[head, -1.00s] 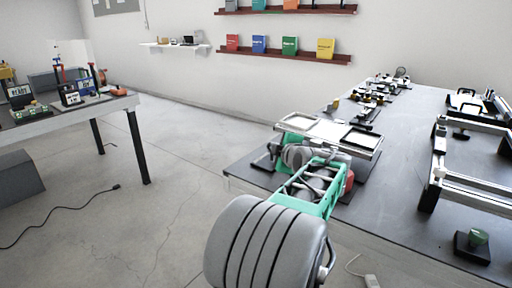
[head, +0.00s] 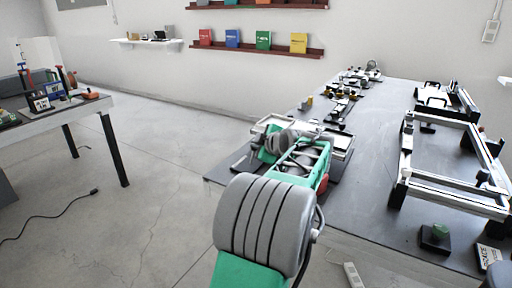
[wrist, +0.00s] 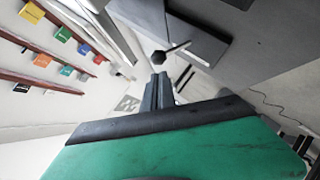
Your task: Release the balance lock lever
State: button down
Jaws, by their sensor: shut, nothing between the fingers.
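A short rod with a dark faceted knob (wrist: 158,57), likely the lock lever, juts from a dark grey block in the wrist view. My gripper (wrist: 157,78) has its two dark fingers together, with the tips just below the knob in the picture; whether they touch cannot be told. In the head view a pale metal tray-like device (head: 342,139), likely the balance, stands at the near left end of the right-hand table, largely behind my arm. The fingertips and the lever cannot be made out clearly there.
The dark-topped table (head: 365,190) also carries a pale frame (head: 455,183), a green knob on a black base (head: 435,235) and several small parts farther back. A cluttered table (head: 60,116) stands at left. Clear floor lies between the tables.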

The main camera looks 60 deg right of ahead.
jog(key=d+r+p+v, duration=0.1)
jog(key=d+r+v, duration=0.1)
jog(key=v, duration=1.1)
jog(key=shift+s+r, duration=0.2)
jog(key=shift+s, duration=0.25)
